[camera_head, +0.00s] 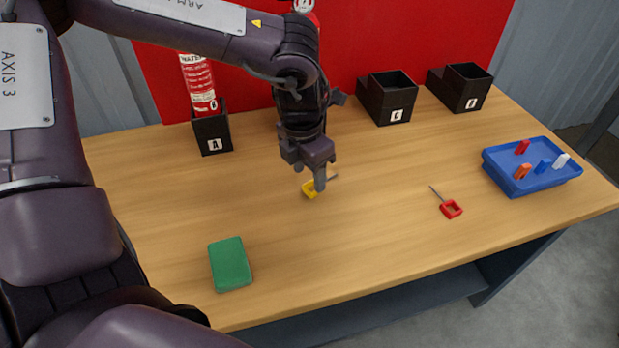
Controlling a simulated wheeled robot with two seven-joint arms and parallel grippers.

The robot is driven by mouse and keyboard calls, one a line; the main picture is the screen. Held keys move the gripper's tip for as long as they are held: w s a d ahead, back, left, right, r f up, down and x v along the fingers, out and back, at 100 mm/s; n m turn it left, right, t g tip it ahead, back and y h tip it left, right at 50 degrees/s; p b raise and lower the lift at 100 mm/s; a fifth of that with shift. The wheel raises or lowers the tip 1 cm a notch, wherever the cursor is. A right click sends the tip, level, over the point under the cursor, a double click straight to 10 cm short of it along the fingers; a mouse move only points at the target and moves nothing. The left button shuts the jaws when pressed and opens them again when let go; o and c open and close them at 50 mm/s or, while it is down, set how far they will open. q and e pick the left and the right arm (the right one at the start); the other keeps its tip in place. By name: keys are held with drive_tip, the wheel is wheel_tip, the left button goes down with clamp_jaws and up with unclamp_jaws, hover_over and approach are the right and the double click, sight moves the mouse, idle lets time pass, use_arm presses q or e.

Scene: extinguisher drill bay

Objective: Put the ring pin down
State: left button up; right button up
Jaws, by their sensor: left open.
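A ring pin with a yellow square ring (308,190) and a thin grey shaft lies on the wooden table (380,230), near the middle. My left gripper (312,184) is open and points down right over it. Its fingers partly hide the yellow ring, and I cannot tell whether they touch it. A second ring pin, with a red ring (451,209), lies on the table farther right, its shaft pointing to the back left. My right gripper does not show.
A red and white extinguisher (199,85) stands in black holder A (213,134). Two black holders (391,100) (466,88) stand at the back right. A blue tray (540,180) holds small coloured pieces. A green block (230,265) lies front left. The front middle is clear.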

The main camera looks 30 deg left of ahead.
use_arm(q)
wheel_tip(320, 180, up, 9)
drive_tip(key=s, duration=0.1)
drive_tip(key=shift+p, duration=0.4)
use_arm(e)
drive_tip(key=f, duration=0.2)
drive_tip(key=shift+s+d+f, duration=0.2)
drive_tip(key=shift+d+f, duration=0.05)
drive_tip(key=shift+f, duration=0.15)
use_arm(q)
drive_tip(key=shift+a, duration=0.1)
